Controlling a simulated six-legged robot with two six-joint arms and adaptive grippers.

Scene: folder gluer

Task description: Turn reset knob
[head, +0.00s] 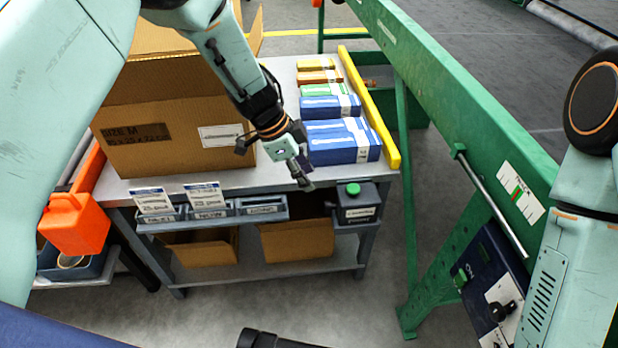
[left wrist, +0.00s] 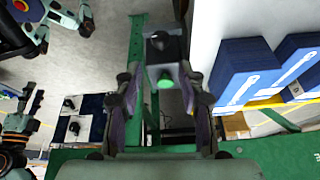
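A grey box with a round green button (head: 353,190) and a label hangs at the table's front right corner. In the left wrist view it shows a black knob (left wrist: 161,43) on one face, past the green button. My left gripper (head: 300,166) is above the table's front edge, up and to the left of this box and apart from it. In the left wrist view its fingers (left wrist: 163,102) are spread, with nothing held, and the green button shows between them. Another black knob (head: 502,311) is on a dark blue panel at the lower right.
Blue boxes (head: 342,141) and a yellow bar (head: 370,108) lie on the table, right of a large open carton (head: 170,130). Small blue bins (head: 208,210) hang along the front edge.

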